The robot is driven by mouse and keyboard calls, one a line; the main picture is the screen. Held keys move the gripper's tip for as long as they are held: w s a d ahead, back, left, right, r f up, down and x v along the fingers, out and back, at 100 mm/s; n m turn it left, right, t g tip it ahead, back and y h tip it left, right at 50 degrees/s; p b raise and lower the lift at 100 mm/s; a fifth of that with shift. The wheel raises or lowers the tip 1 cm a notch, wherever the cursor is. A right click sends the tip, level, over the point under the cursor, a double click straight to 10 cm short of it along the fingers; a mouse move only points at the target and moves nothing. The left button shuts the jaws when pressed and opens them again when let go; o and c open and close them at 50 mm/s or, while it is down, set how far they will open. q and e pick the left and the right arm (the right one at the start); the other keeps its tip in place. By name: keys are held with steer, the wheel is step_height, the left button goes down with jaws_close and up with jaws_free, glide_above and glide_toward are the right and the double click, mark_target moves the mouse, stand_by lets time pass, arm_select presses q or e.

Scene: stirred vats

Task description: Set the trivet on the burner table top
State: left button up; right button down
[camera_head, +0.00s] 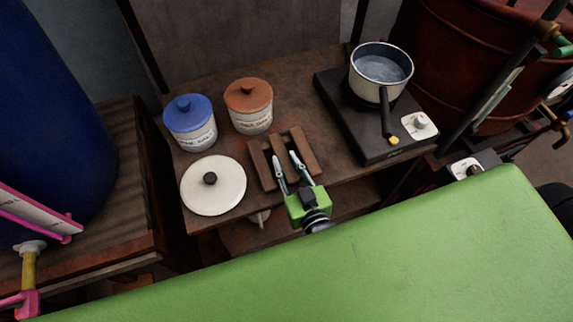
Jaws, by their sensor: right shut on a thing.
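The trivet (262,166), a brown wooden frame of thick bars, is over the front part of the burner table top (305,102), a worn rusty brown surface. My right gripper (285,158) reaches in from the front, with its two slim fingers shut on the trivet's middle, one finger to each side. The fingers and the green gripper body hide part of the trivet's near side. I cannot tell whether the trivet touches the top or hangs just above it. My left gripper is not in view.
A blue-lidded jar (190,130), an orange-lidded jar (250,112) and a white round lid (213,190) are left of and behind the trivet. A pot (378,62) stands on the black burner (335,105) at right. Blue and red vats flank the table.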

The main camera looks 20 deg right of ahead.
steer(key=shift+f, duration=0.2)
steer(key=c, duration=1.7)
jaws_free()
